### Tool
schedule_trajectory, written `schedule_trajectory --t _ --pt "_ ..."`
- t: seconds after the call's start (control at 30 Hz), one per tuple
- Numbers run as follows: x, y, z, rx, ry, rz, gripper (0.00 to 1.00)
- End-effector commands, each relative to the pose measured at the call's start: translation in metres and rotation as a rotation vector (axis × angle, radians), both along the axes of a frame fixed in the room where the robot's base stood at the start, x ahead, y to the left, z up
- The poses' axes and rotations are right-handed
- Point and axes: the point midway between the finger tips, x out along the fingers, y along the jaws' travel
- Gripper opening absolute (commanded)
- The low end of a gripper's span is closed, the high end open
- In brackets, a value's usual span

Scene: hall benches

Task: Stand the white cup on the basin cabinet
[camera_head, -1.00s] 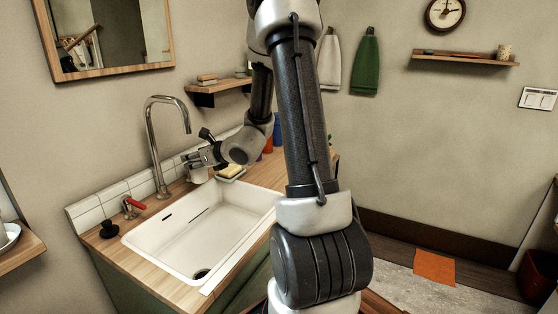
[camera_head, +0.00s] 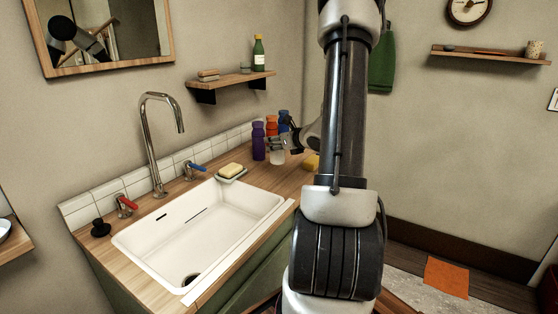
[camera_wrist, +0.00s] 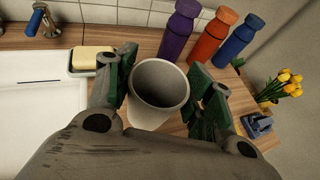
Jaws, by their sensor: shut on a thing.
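My gripper (camera_head: 277,146) is shut on the white cup (camera_head: 277,157), one finger on each side of it. In the wrist view the cup (camera_wrist: 160,84) is upright with its open mouth facing the camera, and it looks empty. It is over the wooden top of the basin cabinet (camera_head: 288,182), right of the basin and in front of the bottles. I cannot tell whether its base touches the wood. My arm hides part of the cabinet's right end in the head view.
Purple (camera_head: 258,142), orange (camera_head: 271,124) and blue (camera_head: 284,119) bottles stand behind the cup. A soap dish with yellow soap (camera_head: 231,169) lies left of it. Yellow tulips (camera_wrist: 290,82) are at the right. Bare wood shows between basin and bottles.

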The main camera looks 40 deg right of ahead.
Motion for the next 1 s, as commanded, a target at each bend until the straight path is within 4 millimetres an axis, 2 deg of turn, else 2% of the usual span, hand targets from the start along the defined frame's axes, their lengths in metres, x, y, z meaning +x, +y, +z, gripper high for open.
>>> schedule_trajectory --t 0.1,0.23,0.47,0.87,0.9,1.0 --pt "0.000 0.000 -0.021 0.004 0.002 -0.002 0.22" --pt "0.000 0.001 -0.034 0.002 0.002 0.000 0.22" --pt "0.000 0.001 -0.067 0.003 0.001 0.000 0.22" --pt "0.000 0.001 -0.073 0.000 0.000 0.001 0.22" --pt "0.000 0.001 -0.073 0.000 0.000 0.000 0.58" --pt "0.000 0.001 -0.072 -0.001 -0.001 0.000 0.74"
